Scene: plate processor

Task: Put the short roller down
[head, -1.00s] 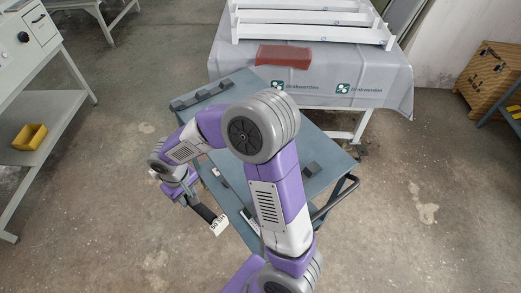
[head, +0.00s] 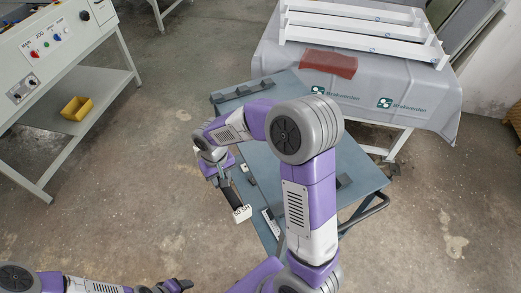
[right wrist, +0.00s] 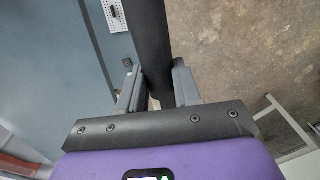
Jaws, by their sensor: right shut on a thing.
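The short roller (head: 231,195) is a black cylinder with a white lettered label at its lower end in the head view. My right gripper (head: 222,178) is shut on it near the left edge of the blue-grey cart (head: 372,176). In the right wrist view the roller (right wrist: 150,45) runs up from between the two fingers (right wrist: 158,88), with the cart top (right wrist: 50,70) to its left and bare floor to its right. The roller's far end is out of that view. My left gripper (head: 178,286) is low at the left of the head view; its jaws are too small to read.
Dark holder blocks (head: 240,91) stand along the cart's far end, and another (head: 345,181) on its right side. A white perforated piece (head: 271,222) lies near the roller. A cloth-covered table (head: 350,100) stands behind, and a control bench (head: 50,60) at left. Floor between is clear.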

